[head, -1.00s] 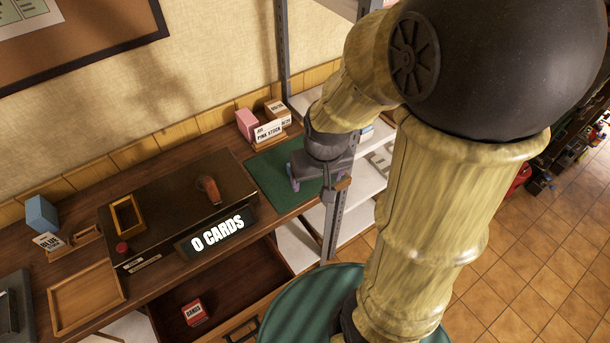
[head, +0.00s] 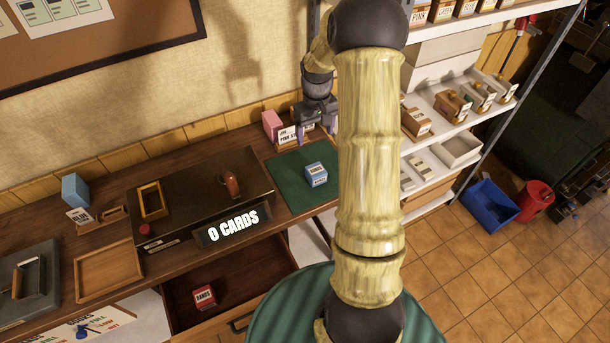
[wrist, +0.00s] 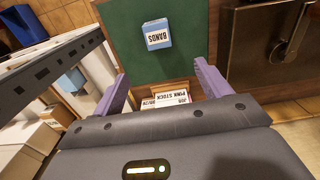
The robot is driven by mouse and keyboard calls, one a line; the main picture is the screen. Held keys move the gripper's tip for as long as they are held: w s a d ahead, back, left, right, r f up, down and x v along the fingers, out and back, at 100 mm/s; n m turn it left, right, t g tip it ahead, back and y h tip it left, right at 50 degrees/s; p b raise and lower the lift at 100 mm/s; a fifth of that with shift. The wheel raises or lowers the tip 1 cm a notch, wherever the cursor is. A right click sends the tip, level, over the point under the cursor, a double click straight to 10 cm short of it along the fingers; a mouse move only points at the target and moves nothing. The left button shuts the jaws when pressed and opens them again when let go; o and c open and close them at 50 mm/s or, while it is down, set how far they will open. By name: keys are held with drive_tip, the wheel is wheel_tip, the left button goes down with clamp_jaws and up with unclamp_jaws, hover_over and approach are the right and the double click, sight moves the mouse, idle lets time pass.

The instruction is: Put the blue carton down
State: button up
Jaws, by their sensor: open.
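The blue carton (head: 316,174), a small box with a white label, stands on the green mat (head: 291,186) at the right end of the wooden bench. It also shows in the wrist view (wrist: 157,34), where its label reads "BANDS". My gripper (head: 317,128) is above the back of the mat, behind and above the carton. In the wrist view its purple fingers (wrist: 160,88) are spread wide with nothing between them, and the carton is beyond them, apart from both.
A pink block (head: 271,124) and a "PINK STOCK" card (head: 288,137) stand behind the mat, close to my gripper. The press (head: 190,190) with its "0 CARDS" display is left of the mat. An open drawer (head: 252,290) holds a red carton (head: 204,297). Shelving (head: 455,135) stands at the right.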

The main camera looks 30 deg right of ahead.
sight(315, 170)
drive_tip(key=f+p, duration=0.2)
drive_tip(key=f, duration=0.4)
drive_tip(key=f+p, duration=0.2)
drive_tip(key=f, duration=0.3)
drive_tip(key=shift+s+d+f, duration=0.1)
drive_tip(key=shift+d+f, duration=0.1)
drive_tip(key=shift+f, duration=0.35)
drive_tip(key=shift+a, duration=0.25)
drive_tip(key=shift+s+d, duration=0.3)
drive_tip(key=shift+d, duration=0.2)
drive_tip(key=shift+s+d+f+p, duration=0.1)
drive_tip(key=shift+f+p, duration=0.2)
drive_tip(key=shift+p, duration=0.2)
drive_tip(key=f+p, duration=0.1)
drive_tip(key=f, duration=0.1)
drive_tip(key=f+p, duration=0.1)
drive_tip(key=f, duration=0.1)
drive_tip(key=shift+a+f+p, duration=0.1)
drive_tip(key=shift+a+p, duration=0.25)
drive_tip(key=shift+a, duration=0.05)
drive_tip(key=shift+f, duration=0.2)
